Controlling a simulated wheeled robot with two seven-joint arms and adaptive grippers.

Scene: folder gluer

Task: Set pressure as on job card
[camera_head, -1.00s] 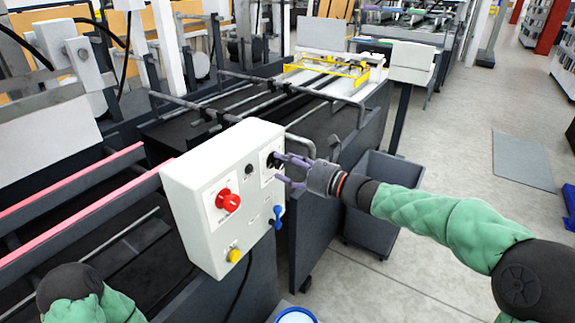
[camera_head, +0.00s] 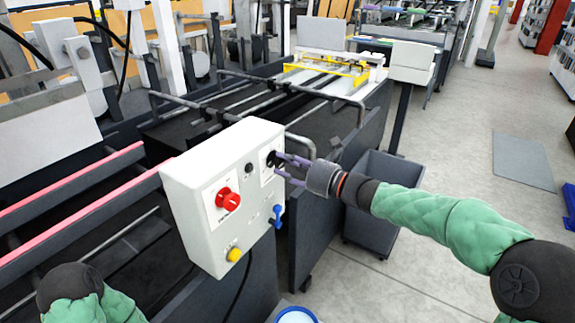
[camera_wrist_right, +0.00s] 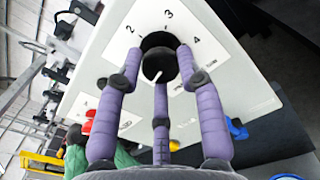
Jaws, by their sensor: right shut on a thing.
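A black round knob (camera_wrist_right: 158,62) sits on a white dial face, with the numbers 2, 3 and 4 printed around its far side in the right wrist view. A white mark shows on the knob's near side; the number it points at cannot be told. The knob also shows on the right face of the white control box (camera_head: 190,205) in the head view (camera_head: 271,159). My right gripper (camera_head: 283,168) has its purple fingers closed around the knob; it also shows in the right wrist view (camera_wrist_right: 158,72). My left gripper is out of view. No job card can be made out.
The box also carries a red knob (camera_head: 228,199), a yellow button (camera_head: 234,254), a blue lever (camera_head: 277,214) and a small black round part (camera_head: 249,169). A grey bin (camera_head: 375,225) stands on the floor below my right forearm. Open floor lies at the right.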

